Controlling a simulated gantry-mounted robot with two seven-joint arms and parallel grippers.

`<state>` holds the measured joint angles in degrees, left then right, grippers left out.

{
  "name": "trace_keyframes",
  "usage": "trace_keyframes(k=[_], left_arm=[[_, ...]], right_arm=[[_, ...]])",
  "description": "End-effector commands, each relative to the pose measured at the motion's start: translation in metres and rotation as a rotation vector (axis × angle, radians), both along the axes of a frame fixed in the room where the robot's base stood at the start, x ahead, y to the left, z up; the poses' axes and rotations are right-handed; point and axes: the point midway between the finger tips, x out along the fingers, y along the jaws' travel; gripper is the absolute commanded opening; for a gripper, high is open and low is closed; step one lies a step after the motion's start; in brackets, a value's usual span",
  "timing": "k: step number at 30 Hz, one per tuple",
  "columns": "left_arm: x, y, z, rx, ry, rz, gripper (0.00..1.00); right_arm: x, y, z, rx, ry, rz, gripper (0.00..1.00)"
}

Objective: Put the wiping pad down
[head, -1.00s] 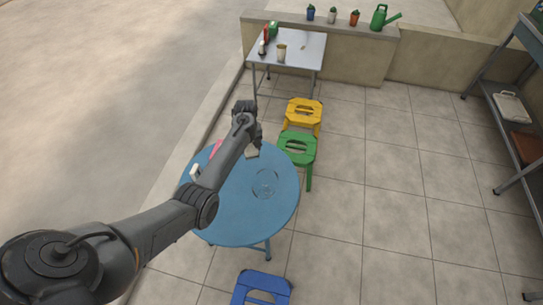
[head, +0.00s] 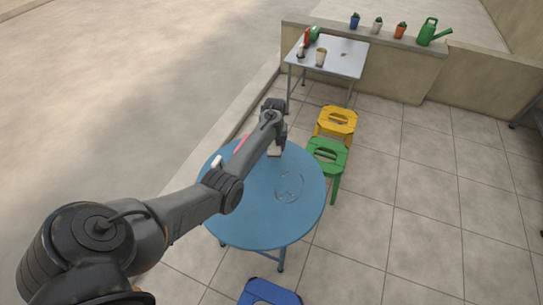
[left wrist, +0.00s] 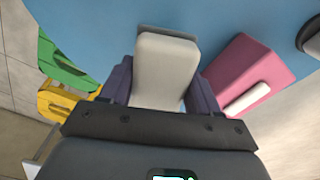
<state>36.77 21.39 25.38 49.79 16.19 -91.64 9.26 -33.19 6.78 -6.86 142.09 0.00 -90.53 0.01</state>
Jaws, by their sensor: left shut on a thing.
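The wiping pad is a pale beige block (left wrist: 166,68) between the two dark fingers of my left gripper (left wrist: 162,90) in the left wrist view. The gripper is shut on it. My right gripper is not in view.
A pink block (left wrist: 238,68) with a small white piece (left wrist: 247,98) lies beside the pad. A clear round dish (head: 289,187) is on the table's right half. Green (head: 327,157), yellow (head: 336,122) and blue (head: 268,293) stools stand around. The table's front is clear.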

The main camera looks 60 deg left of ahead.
Motion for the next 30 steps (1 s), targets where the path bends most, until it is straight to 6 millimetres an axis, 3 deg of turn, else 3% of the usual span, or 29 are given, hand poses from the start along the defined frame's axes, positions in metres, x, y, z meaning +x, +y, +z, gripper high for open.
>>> trace_keyframes(k=[8,18,30], left_arm=[[-0.006,0.012,-0.01,0.001,-0.001,0.0,0.13],[-0.006,0.011,-0.048,0.0,0.0,0.0,0.13],[-0.006,0.012,-0.049,0.001,-0.001,-0.001,0.13]], right_arm=[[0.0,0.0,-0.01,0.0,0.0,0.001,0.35],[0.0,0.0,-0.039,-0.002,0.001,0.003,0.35],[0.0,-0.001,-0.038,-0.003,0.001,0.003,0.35]])
